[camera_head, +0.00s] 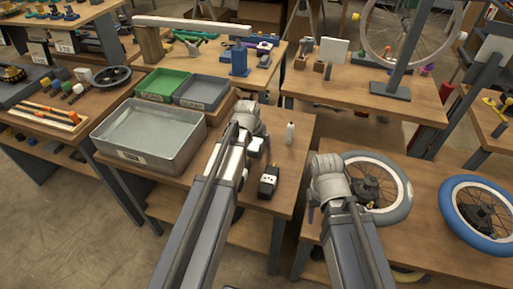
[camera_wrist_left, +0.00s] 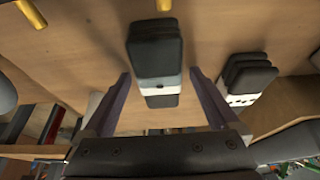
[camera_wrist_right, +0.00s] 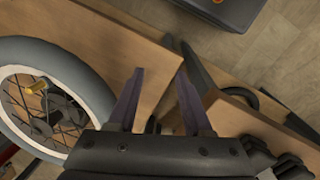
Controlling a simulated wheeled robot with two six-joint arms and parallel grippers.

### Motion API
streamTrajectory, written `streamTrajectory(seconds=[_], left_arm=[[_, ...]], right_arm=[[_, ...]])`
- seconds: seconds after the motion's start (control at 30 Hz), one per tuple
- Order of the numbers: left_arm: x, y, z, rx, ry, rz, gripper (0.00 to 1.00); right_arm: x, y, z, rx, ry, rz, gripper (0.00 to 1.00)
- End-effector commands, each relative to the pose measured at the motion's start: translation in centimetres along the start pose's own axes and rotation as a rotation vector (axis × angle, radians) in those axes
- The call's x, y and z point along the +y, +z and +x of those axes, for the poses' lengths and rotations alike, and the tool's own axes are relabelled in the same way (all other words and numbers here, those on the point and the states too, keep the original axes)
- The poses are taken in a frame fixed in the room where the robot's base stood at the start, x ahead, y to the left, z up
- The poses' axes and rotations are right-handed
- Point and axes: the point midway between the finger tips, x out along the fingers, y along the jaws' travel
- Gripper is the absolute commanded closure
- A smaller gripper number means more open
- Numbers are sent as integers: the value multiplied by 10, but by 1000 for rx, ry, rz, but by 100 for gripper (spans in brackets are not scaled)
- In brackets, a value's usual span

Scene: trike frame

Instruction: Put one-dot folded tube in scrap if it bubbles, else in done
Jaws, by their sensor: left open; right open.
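The one-dot folded tube (camera_wrist_left: 158,55) is black with a white band bearing one dot. In the left wrist view it lies on the bench between the spread fingers of my left gripper (camera_wrist_left: 160,78), which is open; I cannot tell whether they touch it. In the head view the left arm partly hides this tube (camera_head: 255,146). A metal basin (camera_head: 152,158), a green bin (camera_head: 162,83) and a grey bin (camera_head: 202,92) stand to its left. The bin labels are too small to read. My right gripper (camera_wrist_right: 156,78) is open and empty near the right bench's edge.
Another black folded tube (camera_head: 268,182), with several dots on its band, lies nearer on the same bench, also in the left wrist view (camera_wrist_left: 246,85). A grey-tyred wheel (camera_head: 400,205) lies on the right bench.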

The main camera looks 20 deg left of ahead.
Motion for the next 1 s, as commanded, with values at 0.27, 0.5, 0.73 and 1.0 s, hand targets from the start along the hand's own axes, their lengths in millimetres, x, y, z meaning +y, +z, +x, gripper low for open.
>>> streamTrajectory(seconds=[0.27,0.5,0.73,1.0], left_arm=[[0,0,-1,0,0,0,6],[0,1,2,0,0,0,6],[0,2,3,0,0,0,13],[0,2,3,0,0,0,43]], right_arm=[[0,0,-1,0,0,0,50],[0,0,2,0,0,0,50],[0,0,3,0,0,0,50],[0,0,3,0,0,0,50]])
